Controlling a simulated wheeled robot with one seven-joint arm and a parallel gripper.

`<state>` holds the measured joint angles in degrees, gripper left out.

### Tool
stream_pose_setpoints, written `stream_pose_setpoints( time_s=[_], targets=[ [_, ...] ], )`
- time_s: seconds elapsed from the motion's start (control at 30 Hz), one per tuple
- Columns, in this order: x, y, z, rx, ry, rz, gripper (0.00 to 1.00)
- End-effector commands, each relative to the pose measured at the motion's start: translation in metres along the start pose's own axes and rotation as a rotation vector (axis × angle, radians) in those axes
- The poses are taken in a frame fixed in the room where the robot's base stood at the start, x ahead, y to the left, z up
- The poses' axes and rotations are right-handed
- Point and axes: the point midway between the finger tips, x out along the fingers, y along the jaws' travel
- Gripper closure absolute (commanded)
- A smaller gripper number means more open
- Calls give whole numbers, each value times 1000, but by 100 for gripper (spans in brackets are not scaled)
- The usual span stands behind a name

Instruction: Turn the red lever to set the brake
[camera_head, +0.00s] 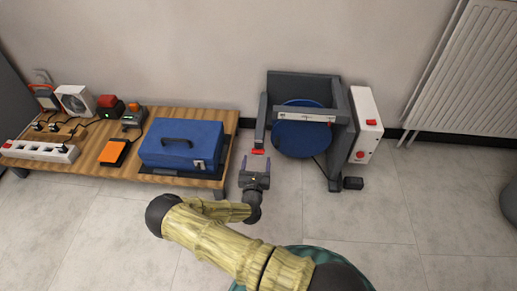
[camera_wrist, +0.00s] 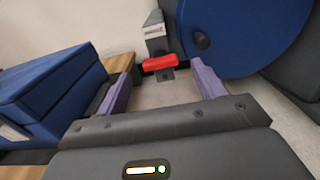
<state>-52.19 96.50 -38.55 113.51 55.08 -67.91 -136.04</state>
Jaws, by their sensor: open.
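The red lever (camera_head: 258,152) sticks out at the lower left front of the grey machine frame (camera_head: 262,108) with the blue disc (camera_head: 300,135). In the wrist view the red lever (camera_wrist: 159,62) lies ahead, between the lines of my two fingers and a little beyond their tips. My gripper (camera_head: 256,166) is open and empty, just in front of the lever. Its purple fingers also show in the wrist view (camera_wrist: 160,85), one on each side, with a gap around the lever. I cannot tell whether either finger touches it.
A blue case (camera_head: 182,144) stands on the wooden table (camera_head: 228,150), close on the left of my gripper. A white control box (camera_head: 365,120) with red switches is on the machine's right side. A small dark block (camera_head: 352,183) lies on the floor. The floor in front is clear.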

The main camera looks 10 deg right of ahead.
Motion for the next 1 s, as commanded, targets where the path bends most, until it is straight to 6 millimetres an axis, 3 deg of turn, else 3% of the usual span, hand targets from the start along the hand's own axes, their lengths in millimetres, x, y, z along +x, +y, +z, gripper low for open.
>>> stream_pose_setpoints(
  time_s=[0.2, 0.4, 0.77, 0.8, 1.0],
  targets=[
    [40, -1, -1, 3, -2, -2, 31],
    [68, 0, -1, 3, -2, -2, 31],
    [76, 0, 0, -1, -1, 0, 31],
    [76, 0, 0, -1, -1, 0, 33],
    [76, 0, 0, 0, -1, 0, 72]
  ],
)
